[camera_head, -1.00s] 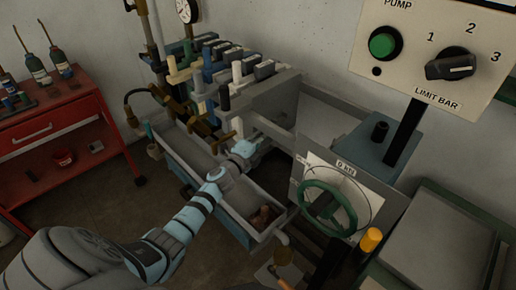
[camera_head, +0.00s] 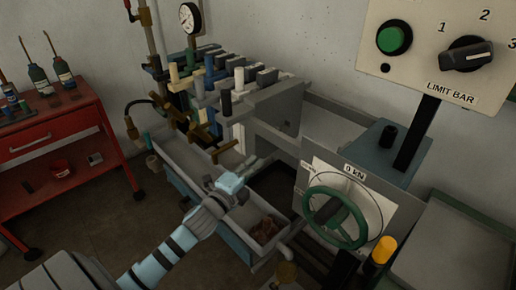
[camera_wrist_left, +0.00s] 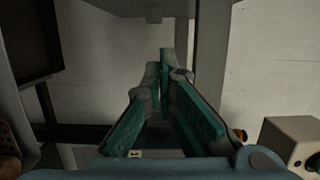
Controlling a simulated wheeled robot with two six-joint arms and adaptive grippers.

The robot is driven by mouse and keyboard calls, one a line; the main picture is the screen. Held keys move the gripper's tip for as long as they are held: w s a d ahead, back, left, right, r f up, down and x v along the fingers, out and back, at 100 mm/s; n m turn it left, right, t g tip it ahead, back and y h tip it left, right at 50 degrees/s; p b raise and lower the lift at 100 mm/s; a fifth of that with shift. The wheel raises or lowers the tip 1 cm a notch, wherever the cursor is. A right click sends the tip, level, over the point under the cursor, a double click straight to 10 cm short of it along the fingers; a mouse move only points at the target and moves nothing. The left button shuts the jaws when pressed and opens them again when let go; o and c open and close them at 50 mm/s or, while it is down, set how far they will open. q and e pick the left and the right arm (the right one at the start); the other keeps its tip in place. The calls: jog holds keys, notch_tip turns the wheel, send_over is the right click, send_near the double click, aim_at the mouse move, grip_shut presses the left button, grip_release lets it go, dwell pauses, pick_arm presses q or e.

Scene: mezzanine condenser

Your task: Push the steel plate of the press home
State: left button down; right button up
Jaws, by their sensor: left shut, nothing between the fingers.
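The press holds a pack of upright plates with coloured handles (camera_head: 212,82). The grey steel plate (camera_head: 280,108) stands upright at the right end of the pack, between the rails. I cannot tell whether it touches the pack. My left gripper (camera_head: 256,163) is shut and empty, in front of and below the steel plate, over the trough, apart from the plate as far as I can see. In the left wrist view its teal-padded fingers (camera_wrist_left: 165,68) point ahead, toward pale grey surfaces I cannot identify surely. My right gripper is not in view.
A rail (camera_head: 275,136) runs along the press's near side. The trough (camera_head: 185,160) lies below, with brown matter (camera_head: 266,229) in it. The green handwheel (camera_head: 335,218) and dial stand right, the control panel (camera_head: 440,50) above. A red cart (camera_head: 55,150) stands left.

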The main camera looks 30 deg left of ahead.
pick_arm(q)
jog(key=w+a+b, duration=0.1)
jog(key=w, duration=0.1)
jog(key=w+a+b, duration=0.1)
jog(key=w, duration=0.2)
jog(key=w+a+b, duration=0.1)
jog(key=w+a, duration=0.1)
jog(key=w, duration=0.1)
jog(key=shift+w+a, duration=0.1)
jog(key=shift+w, duration=0.05)
